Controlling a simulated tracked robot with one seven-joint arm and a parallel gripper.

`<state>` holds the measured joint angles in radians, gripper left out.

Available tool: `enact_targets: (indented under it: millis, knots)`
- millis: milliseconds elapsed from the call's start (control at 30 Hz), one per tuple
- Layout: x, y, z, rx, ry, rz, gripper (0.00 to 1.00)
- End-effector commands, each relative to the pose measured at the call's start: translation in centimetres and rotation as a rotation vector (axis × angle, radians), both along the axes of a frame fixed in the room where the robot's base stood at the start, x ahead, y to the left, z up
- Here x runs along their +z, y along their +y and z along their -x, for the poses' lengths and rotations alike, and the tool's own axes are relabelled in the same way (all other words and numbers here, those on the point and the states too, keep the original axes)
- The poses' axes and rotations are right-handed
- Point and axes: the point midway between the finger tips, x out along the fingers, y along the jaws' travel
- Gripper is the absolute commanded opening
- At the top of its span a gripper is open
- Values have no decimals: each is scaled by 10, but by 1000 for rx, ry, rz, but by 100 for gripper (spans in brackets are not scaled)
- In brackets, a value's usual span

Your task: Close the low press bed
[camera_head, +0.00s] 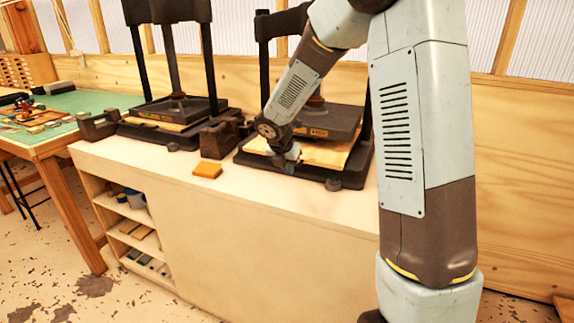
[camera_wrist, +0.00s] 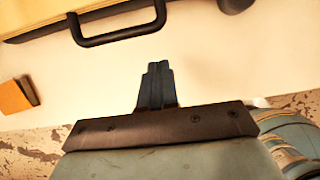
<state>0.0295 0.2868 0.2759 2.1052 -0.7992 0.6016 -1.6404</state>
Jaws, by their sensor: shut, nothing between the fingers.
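Two dark presses stand on the pale bench, and I cannot tell for sure which bed is the low one. The right press (camera_head: 318,122) has a bed with a light wooden board (camera_head: 325,154) under its dark platen. My arm reaches down to the front of this press, and my gripper (camera_head: 284,160) is low at its front edge. In the wrist view my gripper (camera_wrist: 157,66) is shut and empty. A black U-shaped handle (camera_wrist: 118,37) on the bed's front edge lies just beyond the fingertips, with a small gap showing. The board (camera_wrist: 35,14) shows behind it.
The left press (camera_head: 170,105) stands farther left on the bench (camera_head: 250,205). An orange block (camera_head: 207,169) lies on the bench top; it also shows in the wrist view (camera_wrist: 15,96). A green-topped table (camera_head: 85,100) is at far left. The bench front is clear.

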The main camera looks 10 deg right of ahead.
Motion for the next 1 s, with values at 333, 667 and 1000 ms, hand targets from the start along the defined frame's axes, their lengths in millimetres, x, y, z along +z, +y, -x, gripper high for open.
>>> enact_targets:
  millis: [333,667,1000]
  knots:
    - [5,-16,-20,0,1,1,0]
    - [5,-17,-21,0,1,1,0]
    - [5,-49,-65,-3,1,0,0]
